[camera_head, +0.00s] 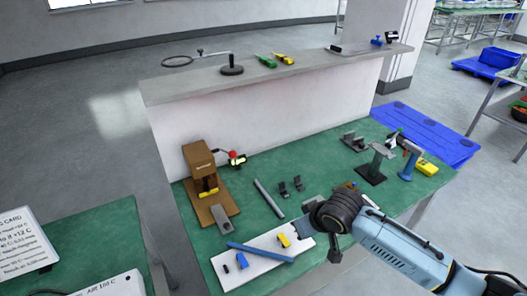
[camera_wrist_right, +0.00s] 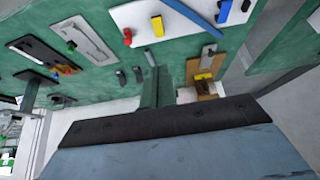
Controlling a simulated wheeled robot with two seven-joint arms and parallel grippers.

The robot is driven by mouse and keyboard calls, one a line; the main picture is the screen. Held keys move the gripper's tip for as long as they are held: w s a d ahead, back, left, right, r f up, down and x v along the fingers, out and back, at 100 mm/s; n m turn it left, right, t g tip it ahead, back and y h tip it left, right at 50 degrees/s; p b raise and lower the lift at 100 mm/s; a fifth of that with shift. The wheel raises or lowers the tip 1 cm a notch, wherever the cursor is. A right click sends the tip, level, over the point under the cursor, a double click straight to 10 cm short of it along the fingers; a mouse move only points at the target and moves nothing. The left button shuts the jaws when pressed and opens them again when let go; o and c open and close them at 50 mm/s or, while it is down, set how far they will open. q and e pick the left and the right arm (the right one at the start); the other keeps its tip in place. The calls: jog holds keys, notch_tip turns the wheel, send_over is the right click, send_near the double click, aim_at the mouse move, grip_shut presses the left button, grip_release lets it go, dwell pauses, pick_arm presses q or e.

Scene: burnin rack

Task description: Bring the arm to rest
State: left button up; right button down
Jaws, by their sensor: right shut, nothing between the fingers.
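My right arm (camera_head: 400,243) reaches in from the lower right over the green bench (camera_head: 240,193). Its dark wrist bends down at the bench's front, and the small dark gripper (camera_head: 335,250) hangs at its end, shut and empty, beside the right end of the white board (camera_head: 262,268). The fingers are small and partly hidden by the wrist. My left gripper is not in view.
The white board bears a blue bar (camera_head: 261,252), a yellow block (camera_head: 284,240) and small blocks. A raised shelf (camera_head: 190,84) lies behind.

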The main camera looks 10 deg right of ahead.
jog(key=shift+s, duration=0.1)
jog(key=s+a, duration=0.4)
jog(key=s, duration=0.8)
jog(key=s+d+m+g+h, duration=0.1)
jog(key=s+d, duration=0.2)
jog(key=s, duration=0.3)
jog(key=s+d+m+g, duration=0.1)
jog(key=s+d, duration=0.3)
jog(key=s, duration=0.3)
notch_tip(320, 180, down, 30)
jog(key=s+g+b, duration=0.2)
jog(key=b, duration=0.5)
jog(key=s+d+f+b, duration=0.1)
jog(key=s+f+b, duration=0.2)
jog(key=s+f, duration=0.5)
jog(key=s+d+f+b, duration=0.1)
jog(key=s+f+b, duration=0.1)
jog(key=s+f, duration=0.6)
notch_tip(320, 180, down, 6)
jog(key=shift+d+r+n+g+h+b, duration=0.1)
jog(key=shift+d+n+g+h+b, duration=0.3)
